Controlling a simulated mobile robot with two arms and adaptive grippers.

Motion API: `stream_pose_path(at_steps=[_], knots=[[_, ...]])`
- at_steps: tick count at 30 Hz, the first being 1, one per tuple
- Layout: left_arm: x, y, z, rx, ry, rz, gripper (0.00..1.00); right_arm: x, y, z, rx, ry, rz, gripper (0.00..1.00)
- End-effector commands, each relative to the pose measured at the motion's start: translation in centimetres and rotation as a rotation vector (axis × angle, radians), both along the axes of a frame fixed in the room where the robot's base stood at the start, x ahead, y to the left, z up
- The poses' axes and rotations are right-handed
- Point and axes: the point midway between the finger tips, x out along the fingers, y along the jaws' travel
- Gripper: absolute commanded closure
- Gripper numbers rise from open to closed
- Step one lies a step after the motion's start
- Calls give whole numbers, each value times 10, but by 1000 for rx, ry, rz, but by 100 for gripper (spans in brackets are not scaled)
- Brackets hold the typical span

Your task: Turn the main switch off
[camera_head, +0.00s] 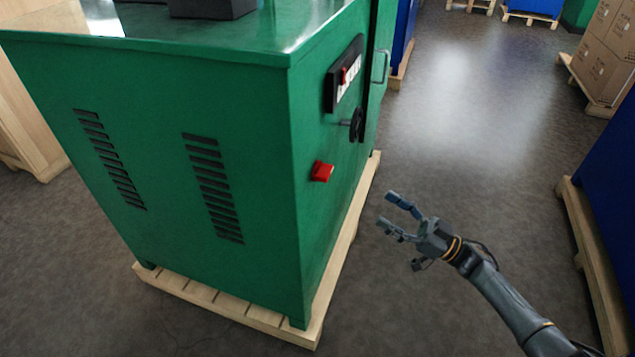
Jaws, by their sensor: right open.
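A green machine cabinet (165,185) stands on a wooden pallet. Its right side carries a small red switch (321,171), low near the front corner. Higher on that side is a black panel (344,74) with a red part and white marks. A black knob or handle (355,124) sits below the panel. I cannot tell from the view which of these is the main switch or how it is set. My right gripper (387,214) is open and empty, to the right of and lower in the picture than the red switch, apart from the cabinet. My left gripper is not in view.
The wooden pallet (236,311) sticks out below the cabinet. A blue unit (610,170) on a pallet stands at the right edge. Cardboard boxes (605,60) stand at the back right. The grey floor (470,110) between is clear.

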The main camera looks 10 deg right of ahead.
Motion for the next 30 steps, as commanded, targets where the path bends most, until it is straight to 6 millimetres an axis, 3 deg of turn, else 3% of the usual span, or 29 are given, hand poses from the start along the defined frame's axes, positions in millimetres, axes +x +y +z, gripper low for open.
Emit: stream_pose_path(at_steps=[7,21,30], knots=[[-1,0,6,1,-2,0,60,1,14,15,4,-24,59,32],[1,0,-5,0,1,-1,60,50,85,51,5,-25,54,32],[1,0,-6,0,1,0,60,66,108,61,3,-23,52,32]])
